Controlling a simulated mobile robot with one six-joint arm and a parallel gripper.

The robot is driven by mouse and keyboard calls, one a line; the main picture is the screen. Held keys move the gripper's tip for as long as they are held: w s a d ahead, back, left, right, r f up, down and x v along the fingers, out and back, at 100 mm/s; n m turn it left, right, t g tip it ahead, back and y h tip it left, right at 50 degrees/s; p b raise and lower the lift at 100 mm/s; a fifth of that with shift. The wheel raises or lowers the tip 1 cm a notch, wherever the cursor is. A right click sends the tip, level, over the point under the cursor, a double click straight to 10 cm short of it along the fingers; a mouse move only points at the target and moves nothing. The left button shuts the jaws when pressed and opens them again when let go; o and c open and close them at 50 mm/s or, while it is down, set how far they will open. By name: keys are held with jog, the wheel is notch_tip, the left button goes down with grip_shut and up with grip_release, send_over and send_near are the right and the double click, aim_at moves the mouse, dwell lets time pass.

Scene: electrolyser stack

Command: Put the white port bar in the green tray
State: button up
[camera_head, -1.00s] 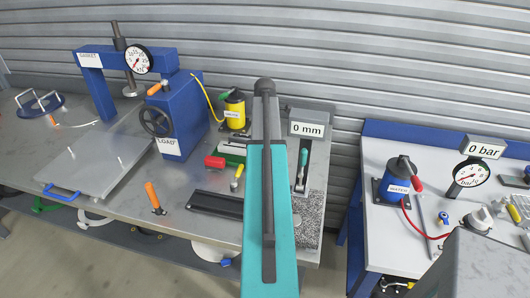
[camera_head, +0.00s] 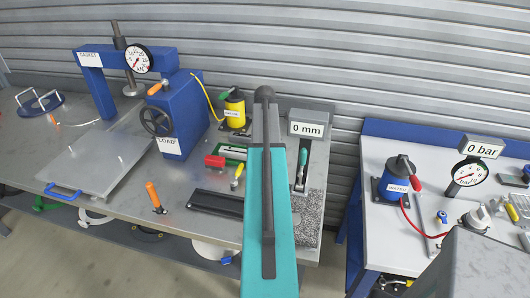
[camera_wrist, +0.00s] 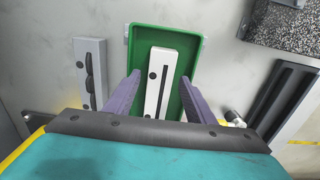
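The white port bar (camera_wrist: 152,95), with a dark slot and round dark holes, lies within the outline of the green tray (camera_wrist: 142,42) in the wrist view. It looks slightly tilted against the tray's long sides. My gripper (camera_wrist: 160,77) is open, with one finger on each side of the bar and a visible gap to it on both sides. The near end of the bar and tray is hidden by my wrist.
A grey bar with black parts (camera_wrist: 91,72) lies left of the tray, and a black rail (camera_wrist: 283,98) lies right. A red block (camera_head: 214,161) and a yellow-handled tool (camera_head: 237,176) are near the tray. The blue press (camera_head: 178,118) stands to the left.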

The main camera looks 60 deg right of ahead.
jog(key=shift+r, duration=0.15)
notch_tip(320, 180, up, 12)
jog(key=b, duration=0.3)
dwell(0.8)
dwell(0.8)
